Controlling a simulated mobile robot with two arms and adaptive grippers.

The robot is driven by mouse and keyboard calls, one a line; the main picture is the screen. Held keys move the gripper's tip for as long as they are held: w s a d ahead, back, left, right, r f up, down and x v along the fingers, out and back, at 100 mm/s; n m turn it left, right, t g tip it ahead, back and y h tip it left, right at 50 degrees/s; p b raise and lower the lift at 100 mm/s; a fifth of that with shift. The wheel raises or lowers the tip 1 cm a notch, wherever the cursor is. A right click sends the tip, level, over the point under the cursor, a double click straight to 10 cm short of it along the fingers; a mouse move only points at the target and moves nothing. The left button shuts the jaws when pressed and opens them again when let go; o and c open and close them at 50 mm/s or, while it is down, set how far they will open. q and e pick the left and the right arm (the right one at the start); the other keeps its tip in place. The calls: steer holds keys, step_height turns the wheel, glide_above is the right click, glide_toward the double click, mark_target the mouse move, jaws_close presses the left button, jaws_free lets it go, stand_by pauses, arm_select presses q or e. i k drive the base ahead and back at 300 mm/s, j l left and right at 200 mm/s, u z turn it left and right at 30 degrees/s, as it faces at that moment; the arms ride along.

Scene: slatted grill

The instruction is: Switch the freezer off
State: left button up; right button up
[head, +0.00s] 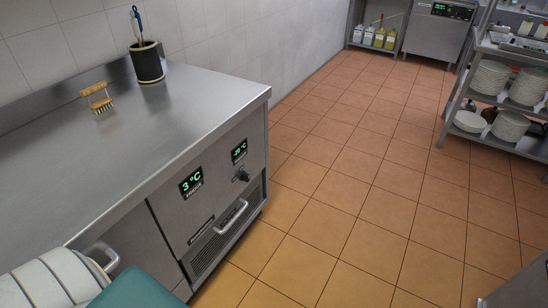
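The freezer (215,200) is part of a stainless steel counter unit at the left of the head view. Its front panel has a green display reading 3 °C (191,183) and a second, smaller display (239,151) that seems to read -20 °C. Both displays are lit. A dark round knob (241,175) sits below the second display. Lower down are a bar handle (231,216) and a dark slatted grill (226,241). The knob's exact setting is too small to read. Neither of my grippers shows.
On the steel worktop (150,130) stand a wooden brush (97,97) and a black holder (147,63) with utensils. White striped items (45,280) and a teal object (145,290) fill the lower left. Shelves with plates (490,80) stand right. The tiled floor (340,190) is clear.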

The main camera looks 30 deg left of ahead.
mark_target(244, 176)
steer(key=i+l+u, duration=0.1)
steer(key=i+u, duration=0.3)
steer(key=i+l+u, duration=0.4)
steer(key=i, duration=0.15)
steer(key=i+l+u, duration=0.8)
steer(key=i, duration=0.05)
